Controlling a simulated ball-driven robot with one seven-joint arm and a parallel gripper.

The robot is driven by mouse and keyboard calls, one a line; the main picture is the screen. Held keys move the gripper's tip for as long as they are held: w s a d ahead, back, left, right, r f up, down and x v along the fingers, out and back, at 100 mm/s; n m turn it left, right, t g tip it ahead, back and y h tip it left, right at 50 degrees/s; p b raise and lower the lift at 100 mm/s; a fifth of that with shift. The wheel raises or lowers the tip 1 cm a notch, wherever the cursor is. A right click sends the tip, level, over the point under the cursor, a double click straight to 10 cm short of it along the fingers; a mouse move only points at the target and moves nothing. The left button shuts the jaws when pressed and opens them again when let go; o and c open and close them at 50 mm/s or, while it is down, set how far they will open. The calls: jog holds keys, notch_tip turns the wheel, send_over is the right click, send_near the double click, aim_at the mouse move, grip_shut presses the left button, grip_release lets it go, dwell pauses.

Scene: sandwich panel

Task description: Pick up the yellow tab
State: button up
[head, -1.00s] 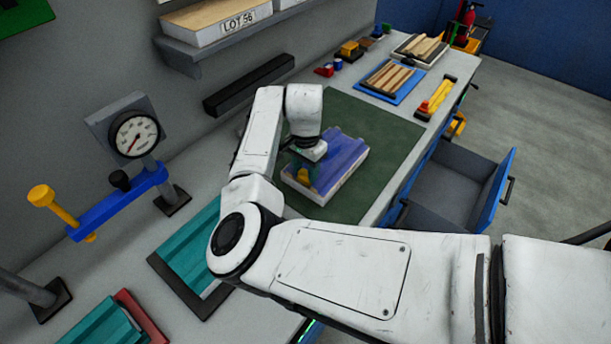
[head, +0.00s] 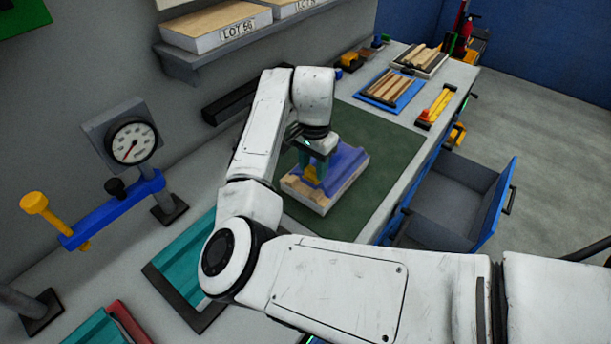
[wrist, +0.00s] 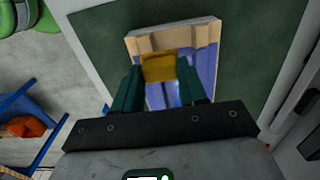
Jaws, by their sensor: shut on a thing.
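The yellow tab (head: 311,176) is at the near end of a blue sheet (head: 345,160) on the sandwich panel (head: 318,199). In the wrist view the yellow tab (wrist: 158,67) sits between the two green fingers of my gripper (wrist: 158,76). My gripper (head: 312,164) is shut on the tab, pointing down over the panel. Bare tan surface of the panel (wrist: 145,44) shows beyond the tab, and the blue sheet (wrist: 207,66) shows around and behind it. How far the tab is off the panel I cannot tell.
The panel lies on a dark green mat (head: 385,140). A gauge (head: 133,142) and a yellow-handled clamp (head: 60,225) stand at left. A shelf (head: 190,62) overhangs the back. An open blue drawer (head: 450,195) juts out at right.

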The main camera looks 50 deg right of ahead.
jog(key=s+d+r+b, duration=0.1)
jog(key=s+d+r, duration=0.1)
jog(key=s+r, duration=0.7)
jog(key=w+d+f+b, duration=0.2)
jog(key=w+f, duration=0.3)
jog(key=w, duration=0.4)
jog(key=shift+w+d, duration=0.4)
jog(key=shift+d, duration=0.15)
dwell(0.6)
jog(key=shift+f, duration=0.1)
jog(key=w+d+r+p, duration=0.1)
jog(key=d+r+p, duration=0.2)
jog(key=d, duration=0.8)
jog(key=shift+w+d+r+p, duration=0.25)
jog(key=shift+w+d+p, duration=0.1)
jog(key=shift+d+p, duration=0.05)
dwell(0.8)
